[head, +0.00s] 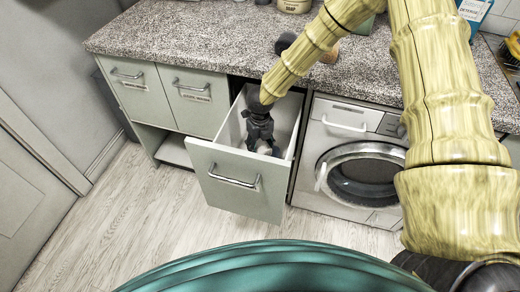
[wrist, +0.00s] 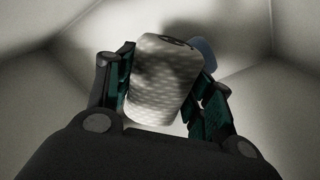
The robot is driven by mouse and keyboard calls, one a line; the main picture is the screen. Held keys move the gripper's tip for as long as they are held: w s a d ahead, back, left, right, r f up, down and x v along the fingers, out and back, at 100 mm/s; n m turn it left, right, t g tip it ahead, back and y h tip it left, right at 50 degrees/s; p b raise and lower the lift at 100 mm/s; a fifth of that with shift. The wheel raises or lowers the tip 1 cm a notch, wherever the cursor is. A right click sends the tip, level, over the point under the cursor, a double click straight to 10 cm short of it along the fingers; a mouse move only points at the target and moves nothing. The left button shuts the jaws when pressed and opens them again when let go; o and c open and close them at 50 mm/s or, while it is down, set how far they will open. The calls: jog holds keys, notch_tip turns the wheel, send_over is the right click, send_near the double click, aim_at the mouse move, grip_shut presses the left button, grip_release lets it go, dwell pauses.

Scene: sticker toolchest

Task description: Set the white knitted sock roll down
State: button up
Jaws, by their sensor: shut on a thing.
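The white knitted sock roll (wrist: 158,82) is between the two fingers of my gripper (wrist: 165,95) in the wrist view, slightly tilted, with its dark coiled end at the top. My gripper (head: 259,138) is shut on it, inside the open drawer (head: 226,183) in the head view. The gripper hides the roll in the head view. Whether the roll touches the drawer's floor I cannot tell.
A bluish object (wrist: 205,52) lies in the drawer behind the roll, partly hidden by the right finger. Drawer walls rise close around my gripper. A washing machine (head: 348,165) stands right of the drawer, a countertop (head: 190,38) above. Floor in front is clear.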

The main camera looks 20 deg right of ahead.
aim_at(260, 142)
jog(key=shift+f, duration=1.1)
jog(key=shift+f, duration=0.6)
jog(key=o, duration=1)
notch_tip(260, 142, up, 13)
jog(key=shift+r, duration=0.1)
